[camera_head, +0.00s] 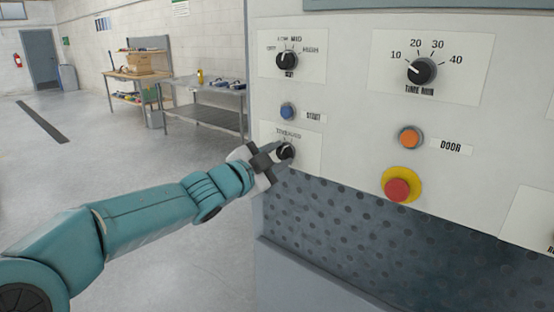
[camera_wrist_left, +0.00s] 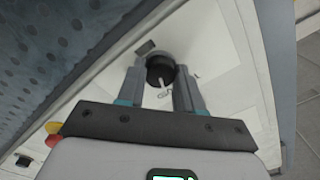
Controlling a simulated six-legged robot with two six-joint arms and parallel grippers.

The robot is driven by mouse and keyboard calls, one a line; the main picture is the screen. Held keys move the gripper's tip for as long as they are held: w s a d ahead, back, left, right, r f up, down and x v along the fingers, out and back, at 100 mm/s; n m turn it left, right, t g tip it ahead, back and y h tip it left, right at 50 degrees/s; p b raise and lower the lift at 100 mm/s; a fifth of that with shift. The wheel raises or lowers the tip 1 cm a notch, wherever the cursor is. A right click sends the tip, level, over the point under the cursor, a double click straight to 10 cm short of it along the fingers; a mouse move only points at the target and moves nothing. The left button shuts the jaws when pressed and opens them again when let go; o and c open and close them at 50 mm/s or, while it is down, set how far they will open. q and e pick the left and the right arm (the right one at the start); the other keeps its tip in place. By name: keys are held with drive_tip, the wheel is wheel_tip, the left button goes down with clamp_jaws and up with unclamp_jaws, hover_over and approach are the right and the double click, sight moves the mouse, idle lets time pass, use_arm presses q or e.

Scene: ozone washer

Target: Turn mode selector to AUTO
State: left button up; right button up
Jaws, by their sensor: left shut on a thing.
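The mode selector knob (camera_head: 285,152) is small, round and black, on a white label plate at the lower left of the machine's panel. The plate's lettering is too small and partly covered to read for certain. My left gripper (camera_head: 277,153) reaches it from the left, its fingers on either side of the knob. In the left wrist view the knob (camera_wrist_left: 160,71) sits between the two grey fingers, with a white pointer line on its face. The left gripper (camera_wrist_left: 158,88) is shut on the knob. My right gripper is not in view.
Above are a blue START button (camera_head: 287,111) and another black knob (camera_head: 287,60). To the right are a time knob (camera_head: 421,71), an orange DOOR button (camera_head: 410,138) and a red emergency button (camera_head: 398,189). A dimpled dark surface (camera_head: 350,225) lies below. Open floor is at left.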

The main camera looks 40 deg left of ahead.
use_arm(q)
drive_tip(key=shift+f, duration=0.1)
idle(0.3)
drive_tip(key=o, duration=1)
drive_tip(key=shift+s, duration=0.1)
drive_tip(key=shift+o, duration=0.2)
drive_tip(key=s+a, duration=0.1)
drive_tip(key=s, duration=1.5)
drive_tip(key=shift+s, duration=0.1)
